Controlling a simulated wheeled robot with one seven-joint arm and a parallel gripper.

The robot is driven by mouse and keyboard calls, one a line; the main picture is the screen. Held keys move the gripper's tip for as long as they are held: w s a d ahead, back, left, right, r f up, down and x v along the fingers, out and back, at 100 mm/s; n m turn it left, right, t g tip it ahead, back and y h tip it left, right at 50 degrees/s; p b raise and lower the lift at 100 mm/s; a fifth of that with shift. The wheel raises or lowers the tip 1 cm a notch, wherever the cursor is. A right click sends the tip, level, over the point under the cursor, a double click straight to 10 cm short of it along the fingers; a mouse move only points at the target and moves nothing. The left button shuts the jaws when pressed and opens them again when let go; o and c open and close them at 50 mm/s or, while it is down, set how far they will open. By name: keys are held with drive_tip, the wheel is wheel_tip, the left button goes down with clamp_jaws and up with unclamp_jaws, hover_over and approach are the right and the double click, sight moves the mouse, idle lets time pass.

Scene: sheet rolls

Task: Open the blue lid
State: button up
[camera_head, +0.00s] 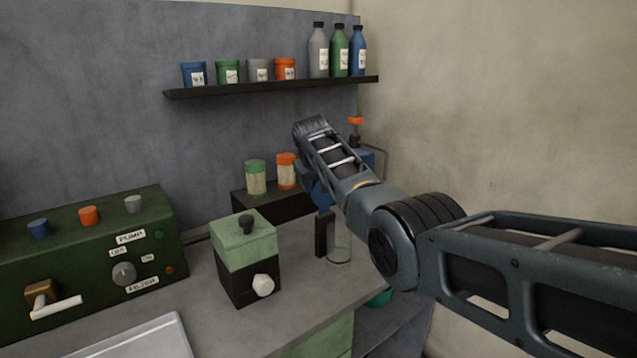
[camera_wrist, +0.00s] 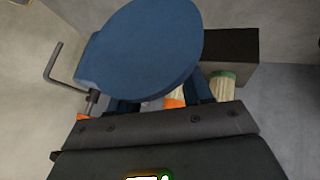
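A blue round lid (camera_wrist: 140,45) fills the upper middle of the wrist view, very close to the camera. In the head view, a blue piece (camera_head: 320,195), probably the same lid, is raised above a clear glass vessel (camera_head: 338,248) beside a black upright post (camera_head: 321,236). My forearm hides part of this spot. My gripper shows in the wrist view as a dark body along the bottom. Two dark blue bars, probably its fingers, run behind the lid, which hides their tips. I cannot tell whether the gripper touches the lid.
A green-topped jar (camera_head: 256,177) and an orange-topped jar (camera_head: 287,171) stand on a dark box behind. A blue tank (camera_head: 368,155) with an orange valve (camera_head: 356,121) and bent pipe is close behind my arm.

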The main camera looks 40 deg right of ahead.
sight(315, 183)
drive_tip(key=shift+o, duration=0.3)
drive_tip(key=shift+s+d, duration=0.15)
drive_tip(key=shift+s, duration=0.05)
drive_tip(key=shift+v, duration=3.75)
drive_tip(key=shift+w, duration=0.1)
